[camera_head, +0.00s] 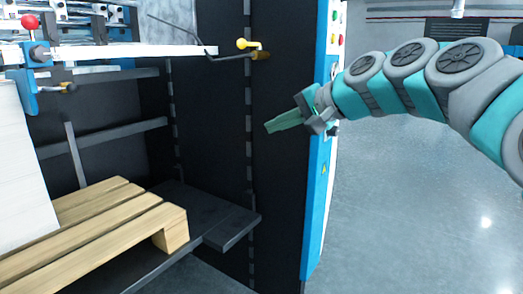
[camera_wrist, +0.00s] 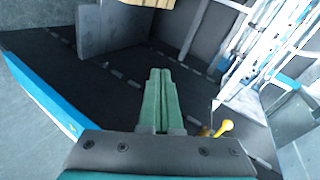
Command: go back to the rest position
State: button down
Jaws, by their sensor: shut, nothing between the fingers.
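My gripper (camera_head: 270,127) is in the middle of the head view, at the end of my arm that reaches in from the right. Its green fingers point left, in front of the machine's dark side panel (camera_head: 285,190). In the wrist view my gripper (camera_wrist: 158,75) shows its two green fingers side by side, closed together with nothing between them.
A yellow-knobbed lever (camera_head: 249,44) sticks out above and left of my gripper. Below left, a wooden pallet (camera_head: 110,220) bears a white stack (camera_head: 22,170). A blue-edged control panel (camera_head: 318,200) is close to my gripper. Grey floor (camera_head: 430,220) at right is clear.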

jog(key=s+f+n+g+h, duration=0.3)
jog(key=s+f+g+h, duration=0.15)
jog(key=s+f, duration=1.25)
jog(key=s+d+f+g+h, duration=0.1)
jog(key=s+d+f, duration=0.3)
jog(key=s+f, duration=0.2)
jog(key=s+d+f+n+g+h, duration=0.1)
jog(key=s+d+f+g+h, duration=0.1)
jog(key=s+d+f, duration=0.2)
jog(key=s+d+f+n+g+h, duration=0.1)
jog(key=s+d+f+g+h, duration=0.1)
jog(key=s+f, duration=0.6)
jog(key=s+d, duration=0.1)
jog(key=s, duration=0.1)
jog(key=shift+s+d+f, duration=0.35)
jog(key=shift+d, duration=0.05)
jog(key=shift+g, duration=0.25)
